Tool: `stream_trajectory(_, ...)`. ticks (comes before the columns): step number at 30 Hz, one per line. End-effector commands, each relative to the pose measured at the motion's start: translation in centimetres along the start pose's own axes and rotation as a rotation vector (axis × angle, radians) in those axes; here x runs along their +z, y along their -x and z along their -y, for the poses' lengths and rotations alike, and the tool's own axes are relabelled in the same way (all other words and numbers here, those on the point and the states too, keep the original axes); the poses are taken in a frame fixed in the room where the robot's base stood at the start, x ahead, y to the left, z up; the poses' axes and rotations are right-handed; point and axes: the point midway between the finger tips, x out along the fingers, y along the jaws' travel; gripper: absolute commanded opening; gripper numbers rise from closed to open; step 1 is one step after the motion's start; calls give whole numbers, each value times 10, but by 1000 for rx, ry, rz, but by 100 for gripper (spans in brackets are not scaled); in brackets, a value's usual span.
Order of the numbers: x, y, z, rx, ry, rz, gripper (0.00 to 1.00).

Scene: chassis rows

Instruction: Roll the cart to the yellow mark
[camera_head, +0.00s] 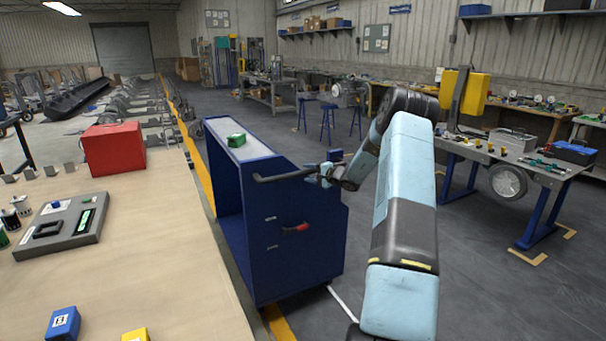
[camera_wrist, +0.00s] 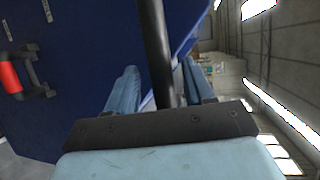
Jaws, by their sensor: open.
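The blue cart (camera_head: 300,232) stands upright on the floor beside the workbench, with a green box (camera_head: 236,140) on its pale top. Its dark push handle (camera_head: 280,176) sticks out near the top of the end facing me. My gripper (camera_head: 325,173) is at the right part of this handle. In the wrist view, my gripper (camera_wrist: 160,78) is open, with the black handle bar (camera_wrist: 154,45) running between its two fingers. A yellow floor line (camera_head: 278,325) runs along the cart's left side. I cannot tell which yellow marking is the task's mark.
The workbench (camera_head: 170,265) at left holds a red box (camera_head: 114,148), a grey case (camera_head: 65,225) and small blocks. A table (camera_head: 500,165) with tools and a wheel stands at right. Grey floor (camera_head: 450,290) is open right of the cart. A red-handled latch (camera_wrist: 12,78) is on the cart.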

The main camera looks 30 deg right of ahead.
Motion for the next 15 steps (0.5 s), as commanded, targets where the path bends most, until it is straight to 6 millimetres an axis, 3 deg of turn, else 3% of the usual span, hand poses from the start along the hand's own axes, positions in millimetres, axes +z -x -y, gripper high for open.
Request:
stream_trajectory(6, 0, -29, 0, 0, 0, 1, 53)
stream_trajectory(15, 1, -40, 0, 0, 1, 1, 53)
